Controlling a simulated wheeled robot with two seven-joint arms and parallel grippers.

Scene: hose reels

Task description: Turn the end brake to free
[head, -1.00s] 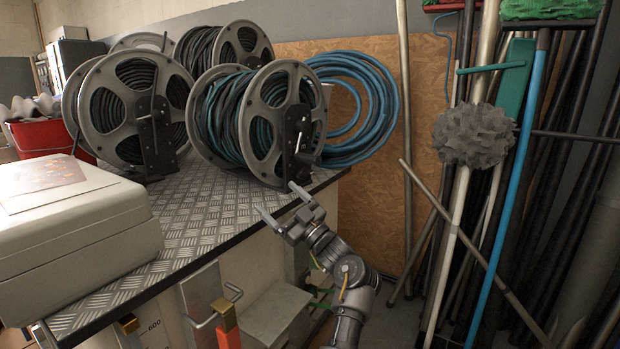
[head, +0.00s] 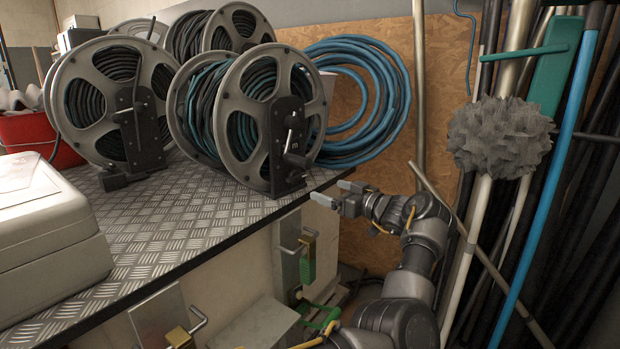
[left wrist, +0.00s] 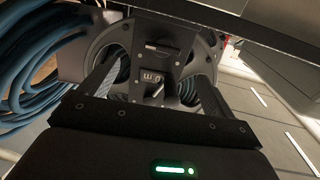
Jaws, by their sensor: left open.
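The end reel (head: 232,122) is a grey spoked reel wound with dark and teal hose, at the bench's right end. Its black bracket (head: 288,150) carries a short pale lever (head: 290,137) pointing down and, below it, a dark crank handle (head: 298,161). The left wrist view shows the bracket (left wrist: 160,65) upside down, with a pale lever (left wrist: 157,90) beside a small white mark. I cannot read the brake setting. My left gripper (head: 333,192) is open and empty, right of and below the bracket, apart from it. My right gripper is not in view.
Other reels (head: 113,100) stand left and behind on the metal bench (head: 150,215). A blue hose coil (head: 385,100) hangs behind. A pale case (head: 45,225) sits front left. Poles and a grey duster (head: 500,138) crowd the right. Metal brackets (head: 297,250) project from the bench front.

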